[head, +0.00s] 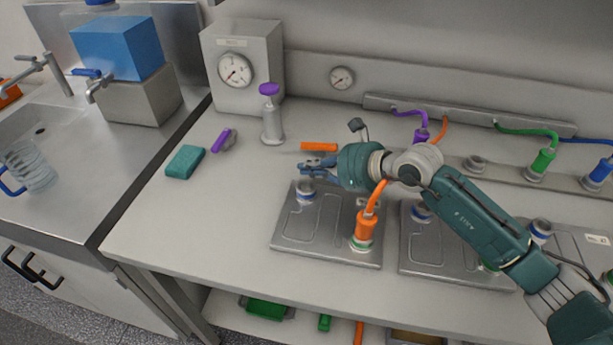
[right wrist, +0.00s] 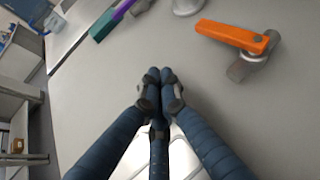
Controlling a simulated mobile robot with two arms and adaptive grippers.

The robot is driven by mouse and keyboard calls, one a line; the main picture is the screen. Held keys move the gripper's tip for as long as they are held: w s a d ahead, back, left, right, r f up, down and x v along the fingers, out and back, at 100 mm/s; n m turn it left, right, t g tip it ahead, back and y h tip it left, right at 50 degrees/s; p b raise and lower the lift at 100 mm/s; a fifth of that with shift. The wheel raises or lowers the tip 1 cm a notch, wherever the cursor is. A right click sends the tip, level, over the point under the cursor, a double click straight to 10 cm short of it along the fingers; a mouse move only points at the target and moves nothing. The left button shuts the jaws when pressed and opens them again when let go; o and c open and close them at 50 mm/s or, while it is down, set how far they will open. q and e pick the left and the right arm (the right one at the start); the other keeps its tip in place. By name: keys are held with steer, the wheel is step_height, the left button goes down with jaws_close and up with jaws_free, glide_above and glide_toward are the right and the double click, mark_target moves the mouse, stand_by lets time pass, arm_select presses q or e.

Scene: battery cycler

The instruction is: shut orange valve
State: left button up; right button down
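The orange valve handle (head: 318,147) lies on the bench behind my right gripper in the head view. In the right wrist view the orange valve (right wrist: 232,37) is at the upper right, its handle level with the bench and joined at its right end to a grey metal body. My right gripper (head: 306,166) is just in front of the handle, apart from it. In the right wrist view the fingertips of the right gripper (right wrist: 160,76) are together with nothing visible between them. The valve's grey body is hidden behind my arm in the head view. My left gripper is not in view.
A metal tray (head: 325,244) with an orange plug (head: 367,229) sits below my right gripper. A purple-topped valve (head: 271,118), a purple handle (head: 223,139) and a green block (head: 185,161) stand to the left. The bench between them and the gripper is clear.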

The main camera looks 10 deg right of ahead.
steer(key=s+r, duration=0.1)
steer(key=s, duration=0.1)
steer(key=s+a+r, duration=0.1)
steer(key=s, duration=0.1)
steer(key=shift+s+a+r+b, duration=0.1)
steer(key=shift+a+r+b, duration=0.1)
steer(key=shift+b, duration=0.15)
steer(key=shift+s+r, duration=0.25)
steer(key=shift+s, duration=0.2)
steer(key=shift+s+r, duration=0.1)
steer(key=shift+r, duration=0.05)
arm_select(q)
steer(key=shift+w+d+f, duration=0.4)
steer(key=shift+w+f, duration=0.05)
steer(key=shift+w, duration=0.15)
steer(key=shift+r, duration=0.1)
arm_select(e)
steer(key=shift+r, duration=0.1)
